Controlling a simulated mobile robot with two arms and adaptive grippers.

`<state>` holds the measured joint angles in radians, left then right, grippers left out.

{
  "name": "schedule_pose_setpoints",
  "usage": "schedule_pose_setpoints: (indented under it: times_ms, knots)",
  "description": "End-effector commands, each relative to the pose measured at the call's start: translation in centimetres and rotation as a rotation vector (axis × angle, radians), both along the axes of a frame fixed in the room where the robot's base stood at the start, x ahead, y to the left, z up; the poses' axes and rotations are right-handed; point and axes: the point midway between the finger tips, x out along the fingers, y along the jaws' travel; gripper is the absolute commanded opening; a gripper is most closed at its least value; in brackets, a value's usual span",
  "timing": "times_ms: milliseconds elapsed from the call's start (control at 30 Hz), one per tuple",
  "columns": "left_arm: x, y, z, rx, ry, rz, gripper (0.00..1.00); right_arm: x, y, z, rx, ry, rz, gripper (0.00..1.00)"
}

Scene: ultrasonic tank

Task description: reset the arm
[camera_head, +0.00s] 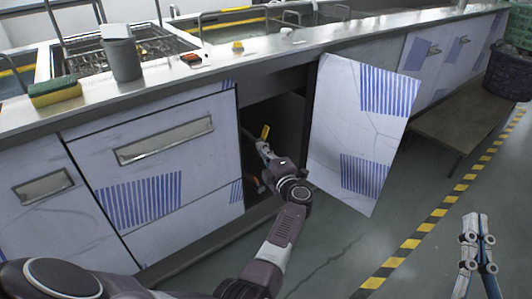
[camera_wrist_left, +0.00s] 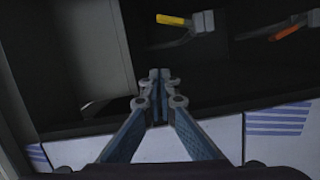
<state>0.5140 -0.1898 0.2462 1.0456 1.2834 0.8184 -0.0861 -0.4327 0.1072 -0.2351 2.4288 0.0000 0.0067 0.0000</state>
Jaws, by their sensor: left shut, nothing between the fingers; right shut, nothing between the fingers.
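My left gripper (camera_head: 268,158) reaches into the opening of the cabinet below the counter. In the left wrist view its fingers (camera_wrist_left: 160,76) are together with nothing between them. Beyond the fingertips, apart from them, lie a yellow-handled tool (camera_wrist_left: 175,20) and an orange-handled tool (camera_wrist_left: 287,31) on the dark cabinet floor. The yellow handle also shows in the head view (camera_head: 265,131). My right gripper (camera_head: 476,222) is shut and empty, over the floor at the lower right.
The cabinet door (camera_head: 345,130) stands open just right of my left arm. A closed drawer front (camera_head: 165,175) is on the left. The counter edge (camera_head: 180,85) runs above. A low bench (camera_head: 455,125) stands at the right. The floor ahead of the door is clear.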

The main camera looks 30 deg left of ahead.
Motion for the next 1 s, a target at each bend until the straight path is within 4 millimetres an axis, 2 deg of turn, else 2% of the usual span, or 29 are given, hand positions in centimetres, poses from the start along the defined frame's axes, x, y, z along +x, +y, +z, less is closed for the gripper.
schedule_pose_setpoints:
  times_ms: [200, 733, 867, 933, 1000]
  knots:
    - [-0.1, -0.1, 0.0, -0.001, 0.001, 0.001, 0.0, 0.3, 0.0, -0.8, -0.011, 0.038, -0.002, 0.0]
    - [-0.2, -0.1, 0.4, 0.017, -0.003, -0.006, 0.0, 0.3, 0.0, -0.8, -0.01, 0.037, -0.002, 0.0]
    - [-1.0, -0.1, 3.0, 0.139, -0.022, -0.057, 0.0, 0.3, 0.0, -0.8, -0.01, 0.037, -0.002, 0.0]
    - [-1.8, -0.8, 5.5, 0.258, -0.035, -0.113, 0.0, 0.3, 0.0, -0.8, -0.01, 0.037, -0.002, 0.0]
    - [-2.8, -2.4, 8.4, 0.4, -0.043, -0.183, 0.0, 0.3, 0.0, -0.8, -0.01, 0.037, -0.002, 0.0]
